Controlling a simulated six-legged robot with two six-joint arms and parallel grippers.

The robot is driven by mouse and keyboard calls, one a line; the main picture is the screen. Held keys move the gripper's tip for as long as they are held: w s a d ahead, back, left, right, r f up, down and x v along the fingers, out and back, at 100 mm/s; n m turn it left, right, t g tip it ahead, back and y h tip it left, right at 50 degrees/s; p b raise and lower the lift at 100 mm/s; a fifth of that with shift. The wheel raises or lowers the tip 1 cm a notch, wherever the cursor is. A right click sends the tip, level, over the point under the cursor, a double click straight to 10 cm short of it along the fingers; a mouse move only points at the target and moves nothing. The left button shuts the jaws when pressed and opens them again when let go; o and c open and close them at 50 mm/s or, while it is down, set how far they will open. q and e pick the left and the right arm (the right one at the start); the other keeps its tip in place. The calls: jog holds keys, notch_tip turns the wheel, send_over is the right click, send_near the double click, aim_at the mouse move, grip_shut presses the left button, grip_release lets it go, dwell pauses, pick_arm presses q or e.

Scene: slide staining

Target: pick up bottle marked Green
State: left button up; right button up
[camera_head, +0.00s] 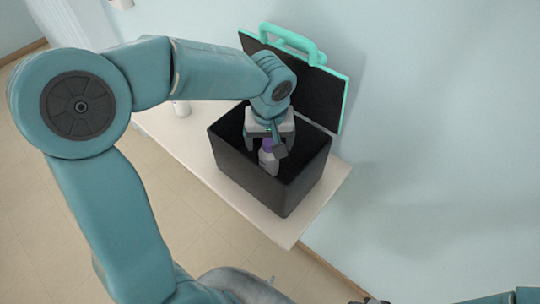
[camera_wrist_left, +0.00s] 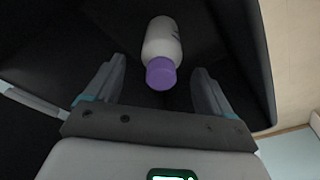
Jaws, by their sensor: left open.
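A white bottle with a purple cap (camera_head: 268,160) stands inside the black box, and it also shows in the left wrist view (camera_wrist_left: 162,42). Its label has dark marks that I cannot read, so I cannot tell if it says Green. My left gripper (camera_head: 267,146) reaches down into the box at the bottle. In the left wrist view my left gripper (camera_wrist_left: 159,70) is open, with one finger on each side of the bottle and gaps between. A small dark part at the bottom edge of the head view may be my right gripper (camera_head: 370,300); its jaws cannot be made out.
The black box (camera_head: 240,177) stands on a pale table (camera_head: 290,228) with its lid (camera_head: 325,92) raised, showing a teal rim and handle. The wall is close behind the lid.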

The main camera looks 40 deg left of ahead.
aim_at(267, 161)
pick_arm(q)
jog(key=shift+s+a+f, duration=0.1)
jog(key=shift+a+f, duration=0.05)
jog(key=shift+f, duration=0.45)
jog(key=shift+a+f, duration=0.15)
jog(key=shift+f, duration=0.45)
jog(key=shift+w+d+f, duration=0.2)
jog(key=shift+w+f, duration=0.1)
jog(key=shift+s+a, duration=0.15)
jog(key=shift+s, duration=0.05)
jog(key=c, duration=1.2)
jog(key=shift+w, duration=0.2)
